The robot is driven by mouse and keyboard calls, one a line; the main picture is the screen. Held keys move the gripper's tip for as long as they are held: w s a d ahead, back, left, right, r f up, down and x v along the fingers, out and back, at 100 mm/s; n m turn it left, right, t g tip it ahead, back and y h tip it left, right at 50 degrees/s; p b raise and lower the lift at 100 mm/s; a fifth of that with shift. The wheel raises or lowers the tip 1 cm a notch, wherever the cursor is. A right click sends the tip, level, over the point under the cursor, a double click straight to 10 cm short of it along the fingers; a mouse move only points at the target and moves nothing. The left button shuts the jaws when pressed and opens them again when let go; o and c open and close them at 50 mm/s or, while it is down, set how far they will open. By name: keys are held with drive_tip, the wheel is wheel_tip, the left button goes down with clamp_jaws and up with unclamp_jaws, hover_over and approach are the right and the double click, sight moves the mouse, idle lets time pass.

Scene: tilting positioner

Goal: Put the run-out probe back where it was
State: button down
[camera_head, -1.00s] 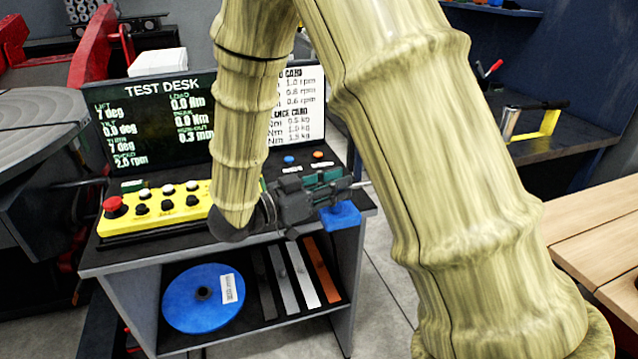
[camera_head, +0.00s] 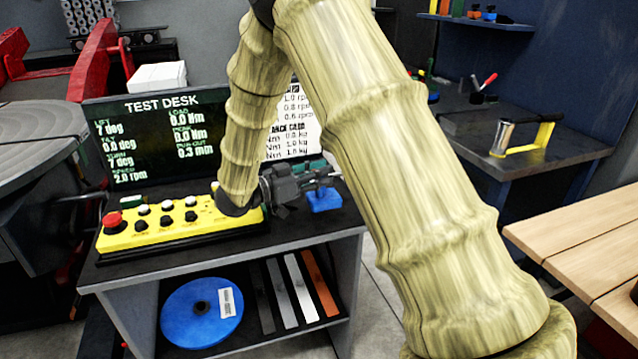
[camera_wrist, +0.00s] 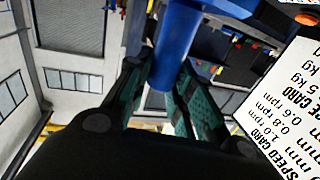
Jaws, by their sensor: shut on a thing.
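The run-out probe shows as a blue block (camera_head: 325,200) at the right end of the test desk top, just under my gripper (camera_head: 322,176). In the wrist view a blue post (camera_wrist: 172,50) stands between the green finger pads of my gripper (camera_wrist: 160,78), which is shut on it. The wider upper end of the blue part runs out of that view. I cannot tell whether the blue block touches the desk. The probe's tip and its resting place are not clear to see.
The desk top (camera_head: 300,228) carries a yellow button box (camera_head: 165,222) with a red knob on the left. Behind stand a dark screen (camera_head: 150,145) and a white card (camera_head: 300,125). The shelf below holds a blue disc (camera_head: 180,315) and several bars. A wooden table (camera_head: 575,245) is at right.

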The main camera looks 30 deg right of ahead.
drive_tip(key=shift+w+d, duration=0.1)
drive_tip(key=shift+w, duration=0.15)
drive_tip(key=shift+w+f, duration=0.1)
drive_tip(key=shift+f, duration=1.65)
drive_tip(key=shift+f, duration=0.15)
drive_tip(key=c, duration=1.2)
unclamp_jaws()
drive_tip(key=shift+c, duration=0.2)
drive_tip(key=a+b, duration=0.1)
drive_tip(key=a, duration=1.1)
drive_tip(key=shift+w, duration=0.2)
